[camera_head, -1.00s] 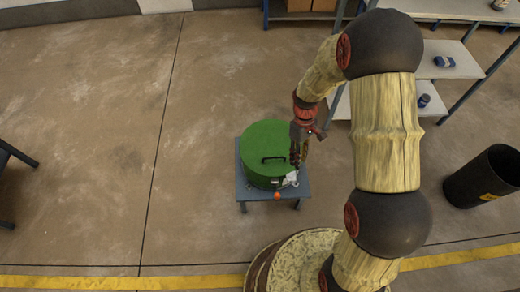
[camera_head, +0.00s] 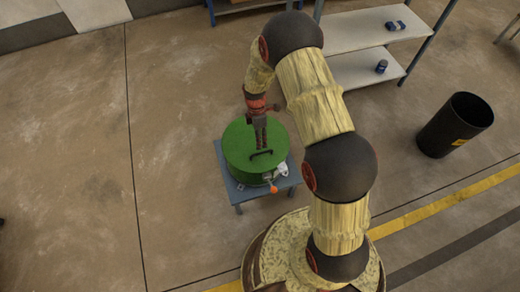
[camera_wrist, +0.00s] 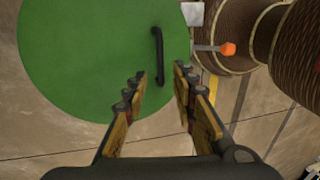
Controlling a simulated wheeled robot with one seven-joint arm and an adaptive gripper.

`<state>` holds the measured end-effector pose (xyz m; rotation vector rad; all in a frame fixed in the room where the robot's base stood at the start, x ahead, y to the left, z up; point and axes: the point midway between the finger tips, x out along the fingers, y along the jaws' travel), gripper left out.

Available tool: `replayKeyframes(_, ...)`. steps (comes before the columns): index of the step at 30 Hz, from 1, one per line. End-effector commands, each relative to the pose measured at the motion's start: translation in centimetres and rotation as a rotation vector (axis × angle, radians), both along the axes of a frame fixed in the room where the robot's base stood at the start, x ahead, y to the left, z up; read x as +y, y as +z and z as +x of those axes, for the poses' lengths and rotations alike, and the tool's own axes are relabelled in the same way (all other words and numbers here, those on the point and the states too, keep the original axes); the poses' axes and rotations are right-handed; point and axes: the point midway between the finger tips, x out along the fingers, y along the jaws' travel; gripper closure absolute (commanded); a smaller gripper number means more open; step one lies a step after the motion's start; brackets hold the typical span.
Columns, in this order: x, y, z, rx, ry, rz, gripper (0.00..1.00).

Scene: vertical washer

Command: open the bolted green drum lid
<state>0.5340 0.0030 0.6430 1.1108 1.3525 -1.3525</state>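The green drum lid (camera_head: 243,150) is round and closed on its drum, which stands on a small grey-blue table (camera_head: 233,189). A black bar handle (camera_head: 261,154) is on the lid; it also shows in the wrist view (camera_wrist: 158,56). A grey latch or bolt bracket (camera_head: 281,169) with an orange-tipped lever (camera_head: 273,189) is at the drum's front right; the orange tip shows in the wrist view (camera_wrist: 228,49). My gripper (camera_head: 261,147) is over the lid close to the handle. In the wrist view its fingers (camera_wrist: 160,82) are apart and nothing is held between them. Contact with the handle cannot be told.
A black bin (camera_head: 456,126) stands at the right. A grey shelf (camera_head: 362,29) with small blue items (camera_head: 382,66) is at the back right. The floor left of the drum is clear.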

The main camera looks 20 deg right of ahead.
Motion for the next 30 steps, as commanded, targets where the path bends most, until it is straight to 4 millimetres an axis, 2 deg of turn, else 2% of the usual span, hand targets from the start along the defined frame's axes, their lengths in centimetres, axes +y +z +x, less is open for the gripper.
replayKeyframes(6, 0.0, -3.6, -0.7, 0.002, -0.001, 0.0, 0.73)
replayKeyframes(12, 0.0, -5.9, -1.2, 0.001, -0.002, 0.0, 0.73)
replayKeyframes(21, 0.0, -6.1, -1.2, -0.001, -0.002, 0.0, 0.73)
replayKeyframes(30, 0.0, -6.1, -1.2, 0.0, -0.002, 0.0, 0.9)
